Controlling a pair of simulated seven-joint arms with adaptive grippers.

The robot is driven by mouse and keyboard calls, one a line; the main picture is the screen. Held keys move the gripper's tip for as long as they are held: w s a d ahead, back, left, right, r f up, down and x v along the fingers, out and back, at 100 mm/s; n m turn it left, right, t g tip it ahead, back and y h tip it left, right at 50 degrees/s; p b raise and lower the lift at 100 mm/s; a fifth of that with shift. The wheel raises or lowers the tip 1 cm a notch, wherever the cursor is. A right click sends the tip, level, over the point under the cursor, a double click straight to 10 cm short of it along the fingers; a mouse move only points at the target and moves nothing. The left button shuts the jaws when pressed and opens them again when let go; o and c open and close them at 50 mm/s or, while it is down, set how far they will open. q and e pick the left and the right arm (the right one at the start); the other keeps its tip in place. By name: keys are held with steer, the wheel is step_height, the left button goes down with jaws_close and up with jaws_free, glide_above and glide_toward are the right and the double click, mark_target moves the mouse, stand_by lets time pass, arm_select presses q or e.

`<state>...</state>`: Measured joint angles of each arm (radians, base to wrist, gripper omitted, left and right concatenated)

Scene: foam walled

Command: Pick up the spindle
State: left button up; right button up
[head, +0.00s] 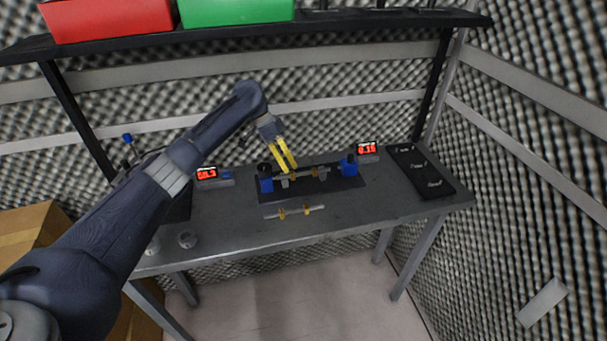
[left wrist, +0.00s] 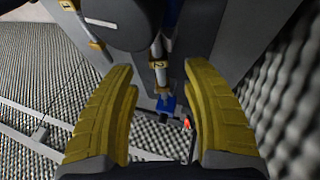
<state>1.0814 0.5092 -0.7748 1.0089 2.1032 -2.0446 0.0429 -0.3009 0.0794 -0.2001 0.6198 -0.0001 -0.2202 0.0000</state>
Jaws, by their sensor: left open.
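One spindle (head: 305,174), a thin grey rod with brass-coloured collars, lies across two blue supports (head: 266,180) (head: 348,166) on a black base plate (head: 320,187). A second similar spindle (head: 294,211) lies on the bench in front of the plate. My left gripper (head: 287,168) reaches down over the left part of the supported spindle, its yellow fingers open. In the left wrist view the supported spindle (left wrist: 158,62) runs between the spread fingers (left wrist: 163,82), with a blue support (left wrist: 166,103) beyond. I cannot tell whether the fingers touch it. My right gripper is out of view.
Red digital displays (head: 207,173) (head: 367,149) stand on both sides of the plate. A black tray (head: 420,172) lies at the bench's right end. Small metal cups (head: 187,240) stand front left. A shelf (head: 330,25) with red and green bins hangs above.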

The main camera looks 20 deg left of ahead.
mark_target(293, 172)
arm_select(q)
steer(key=shift+x, duration=2.4)
steer(key=shift+s, duration=0.1)
jaws_close()
steer(key=shift+r, duration=0.1)
